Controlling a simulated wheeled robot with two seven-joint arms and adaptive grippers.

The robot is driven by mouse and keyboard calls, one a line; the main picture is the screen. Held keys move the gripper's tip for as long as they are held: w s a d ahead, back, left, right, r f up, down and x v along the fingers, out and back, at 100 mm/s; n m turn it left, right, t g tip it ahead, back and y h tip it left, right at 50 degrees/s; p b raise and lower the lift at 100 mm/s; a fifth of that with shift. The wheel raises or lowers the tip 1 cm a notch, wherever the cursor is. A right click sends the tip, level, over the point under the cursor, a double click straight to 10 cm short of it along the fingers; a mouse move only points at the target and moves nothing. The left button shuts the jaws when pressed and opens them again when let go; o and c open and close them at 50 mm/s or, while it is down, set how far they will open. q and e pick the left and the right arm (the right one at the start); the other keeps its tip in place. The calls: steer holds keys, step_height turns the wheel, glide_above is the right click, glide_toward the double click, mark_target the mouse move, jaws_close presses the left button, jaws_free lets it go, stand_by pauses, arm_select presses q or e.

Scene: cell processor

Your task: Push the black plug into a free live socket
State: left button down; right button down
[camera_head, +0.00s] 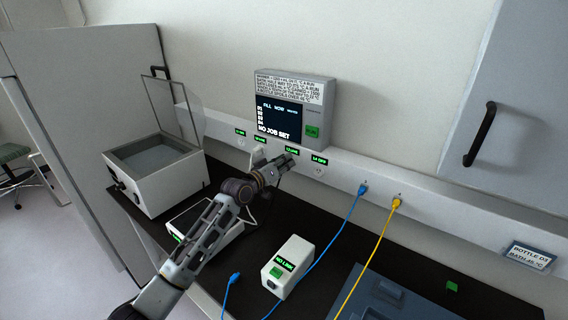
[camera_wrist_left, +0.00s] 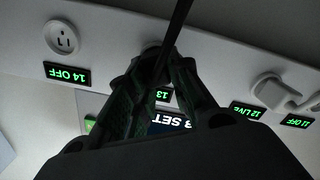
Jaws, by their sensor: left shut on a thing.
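My left gripper (camera_head: 281,163) is at the white wall rail, right below the label 13 LIVE (camera_head: 292,150). It is shut on the black plug, whose body is mostly hidden by the fingers. The plug's black cord (camera_wrist_left: 178,25) runs between the fingers (camera_wrist_left: 155,58) in the left wrist view. The fingers cover socket 13, so I cannot tell how deep the plug sits. Socket 12, labelled LIVE (camera_head: 260,139), holds a white plug (camera_wrist_left: 278,92). Socket 14 (camera_head: 320,171) is empty and labelled OFF. Socket 11 (camera_head: 241,142) is labelled OFF. My right gripper is out of view.
A wall display (camera_head: 313,88) reads NO JOB SET above the rail. A white bath with raised lid (camera_head: 157,160) stands left. A white NO LINK box (camera_head: 290,268) and a loose blue cable (camera_head: 235,276) lie on the black bench. Blue and yellow cables (camera_head: 379,240) hang from the rail.

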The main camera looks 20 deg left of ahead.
arm_select(q)
steer(key=c, duration=1.2)
jaws_free()
steer(key=shift+c, duration=0.2)
steer(key=shift+s+a, duration=0.1)
steer(key=shift+s, duration=0.1)
steer(key=v, duration=1.1)
steer(key=shift+s, duration=0.3)
steer(key=shift+a, duration=0.1)
